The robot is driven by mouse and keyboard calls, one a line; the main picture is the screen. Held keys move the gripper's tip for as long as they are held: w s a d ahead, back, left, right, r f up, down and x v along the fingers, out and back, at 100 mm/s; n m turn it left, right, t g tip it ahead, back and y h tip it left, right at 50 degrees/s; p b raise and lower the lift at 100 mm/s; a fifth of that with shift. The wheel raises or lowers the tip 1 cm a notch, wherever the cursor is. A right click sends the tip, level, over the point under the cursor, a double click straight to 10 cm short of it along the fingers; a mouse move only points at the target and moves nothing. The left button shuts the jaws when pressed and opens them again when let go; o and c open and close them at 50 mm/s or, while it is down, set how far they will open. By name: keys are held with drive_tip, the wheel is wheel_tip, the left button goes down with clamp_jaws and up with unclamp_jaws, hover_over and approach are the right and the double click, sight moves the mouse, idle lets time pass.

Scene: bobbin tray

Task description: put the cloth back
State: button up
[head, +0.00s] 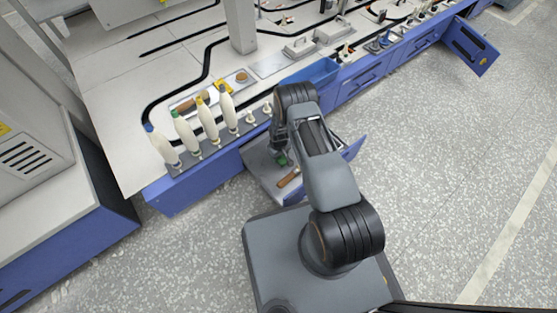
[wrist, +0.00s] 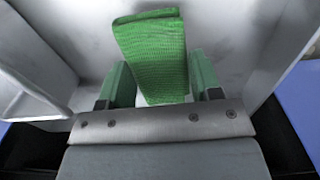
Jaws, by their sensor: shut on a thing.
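The green woven cloth (wrist: 152,50) stands folded into a narrow strip between the two green fingers of my gripper (wrist: 160,88), which is shut on it. In the wrist view the cloth's far end points up the picture, over the pale inside of an open drawer. In the head view a small green patch of the cloth (head: 282,160) shows at the end of my arm, over the open drawer (head: 262,178). My arm hides much of the drawer. I cannot tell whether the cloth touches the drawer floor.
A brown-handled tool (head: 289,177) lies in the drawer. Tall bobbins (head: 206,118) stand in a row on the bench edge above it. A blue cabinet door (head: 470,45) hangs open at far right.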

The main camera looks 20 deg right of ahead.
sight(279, 159)
drive_tip(key=shift+a+f+b, duration=0.1)
drive_tip(key=shift+f+b, duration=0.4)
drive_tip(key=shift+f, duration=1.1)
drive_tip(key=shift+f, duration=0.15)
drive_tip(key=o, duration=0.9)
